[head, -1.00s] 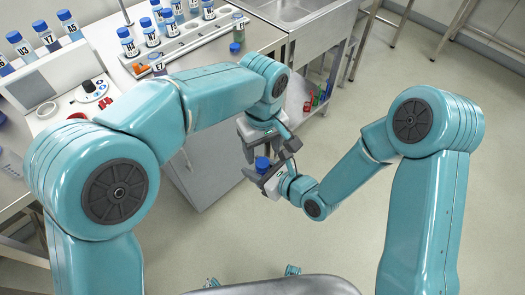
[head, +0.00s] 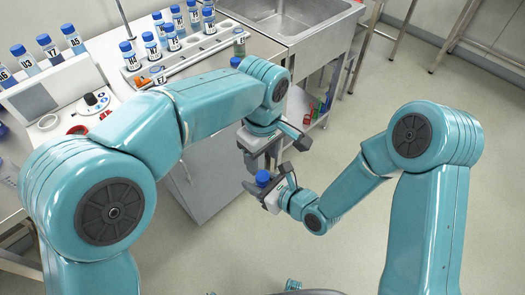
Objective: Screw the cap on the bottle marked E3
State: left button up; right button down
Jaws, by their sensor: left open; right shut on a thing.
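My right gripper (head: 268,193) is shut on a small bottle with a blue cap (head: 263,177) at its top, held out in front of the bench, over the floor. Its label is hidden, so I cannot tell whether it is E3. I cannot tell how tightly the cap sits. My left gripper (head: 262,161) is open, pointing down just above the cap. Its fingers seem apart from the cap, though the gap is hard to judge.
A white rack (head: 190,55) with several blue-capped labelled bottles stands on the bench. More bottles (head: 48,47) stand at far left, near a white device (head: 92,100). A sink (head: 290,17) is at the back. Floor at right (head: 420,75) is clear.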

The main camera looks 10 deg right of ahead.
aim_at(263, 175)
pick_arm(q)
notch_tip(263, 175, down, 7)
jog(key=shift+r, duration=0.15)
grip_shut()
jog(key=shift+m, duration=1.7)
jog(key=shift+o, duration=0.3)
grip_release()
jog(key=shift+r, duration=2.3)
